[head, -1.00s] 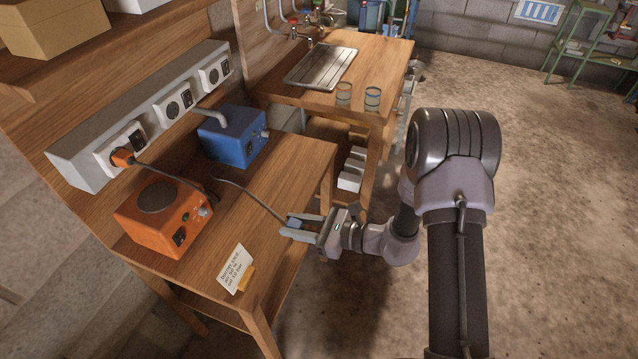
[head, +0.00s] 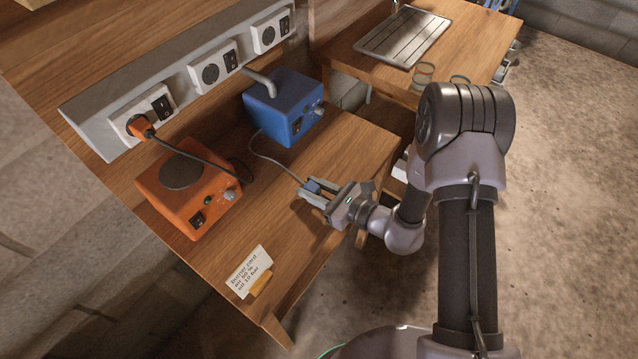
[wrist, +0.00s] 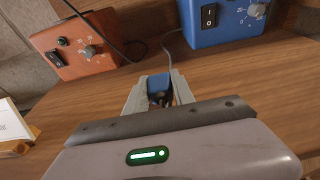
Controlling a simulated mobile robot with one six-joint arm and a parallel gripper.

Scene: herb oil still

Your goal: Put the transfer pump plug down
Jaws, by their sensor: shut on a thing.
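The transfer pump plug is a small blue plug (head: 313,186) with a grey cable, held between the fingers of my gripper (head: 312,193). In the wrist view the blue plug (wrist: 158,83) sits between the two grey fingertips (wrist: 158,92), its cable running back to the blue pump box (wrist: 215,20). My gripper is shut on the plug, low over the wooden bench (head: 270,215). I cannot tell whether the plug touches the bench top. The blue box (head: 285,110) stands at the back of the bench.
An orange box (head: 190,190) stands left, its orange plug (head: 141,127) in the left socket of the wall strip (head: 185,85). The other two sockets are empty. A card (head: 250,272) stands at the bench's front left. Bare bench lies around my gripper.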

